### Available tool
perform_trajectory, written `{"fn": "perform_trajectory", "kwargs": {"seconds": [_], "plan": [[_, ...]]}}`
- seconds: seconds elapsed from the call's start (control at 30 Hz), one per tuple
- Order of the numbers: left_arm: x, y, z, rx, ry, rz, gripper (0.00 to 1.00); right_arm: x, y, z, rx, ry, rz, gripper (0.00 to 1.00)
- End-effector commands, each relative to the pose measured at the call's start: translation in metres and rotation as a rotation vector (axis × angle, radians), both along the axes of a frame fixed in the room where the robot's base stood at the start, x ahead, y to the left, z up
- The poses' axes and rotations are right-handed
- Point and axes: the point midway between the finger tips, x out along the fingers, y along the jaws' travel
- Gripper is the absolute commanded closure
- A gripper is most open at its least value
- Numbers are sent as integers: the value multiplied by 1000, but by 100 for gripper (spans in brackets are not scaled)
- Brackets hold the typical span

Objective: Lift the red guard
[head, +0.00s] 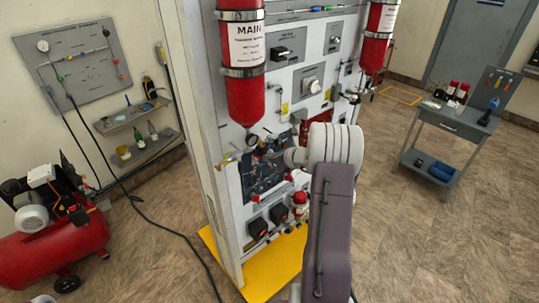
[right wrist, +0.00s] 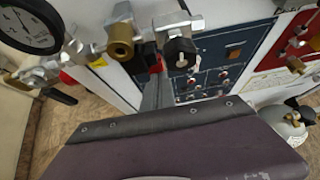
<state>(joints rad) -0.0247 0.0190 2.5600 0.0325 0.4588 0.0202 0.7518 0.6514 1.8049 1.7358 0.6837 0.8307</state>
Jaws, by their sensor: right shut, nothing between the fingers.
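A small red piece that looks like the guard (right wrist: 156,65) shows in the right wrist view, beside a black knob (right wrist: 180,52) and at the edge of a dark blue panel. My right gripper (right wrist: 154,82) is a narrow grey shape reaching up to just below this red piece. Its fingers are shut and empty. I cannot tell whether they touch the red piece. In the head view the right gripper (head: 284,157) is in front of the dark panel (head: 262,174), below the main red cylinder, and the guard is hard to make out there.
Brass and steel valve fittings (right wrist: 120,38) and a round gauge (right wrist: 28,27) stand close to the right gripper. The MAIN cylinder (head: 246,98) hangs above. A cart (head: 450,122) stands at right, a red compressor (head: 55,245) at left.

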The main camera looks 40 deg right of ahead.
Motion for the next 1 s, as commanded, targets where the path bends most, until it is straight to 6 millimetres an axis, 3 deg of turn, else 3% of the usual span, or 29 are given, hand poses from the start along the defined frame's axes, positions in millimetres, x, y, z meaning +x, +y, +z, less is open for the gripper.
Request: {"fn": "perform_trajectory", "kwargs": {"seconds": [0.43,0.77,1.0], "plan": [[0,0,1,0,0,0,100,0,0,1,0,1,1,100],[0,0,13,0,0,0,100,1,0,18,0,-2,0,100],[0,0,4,0,0,0,100,2,-1,12,0,-8,1,100]]}}
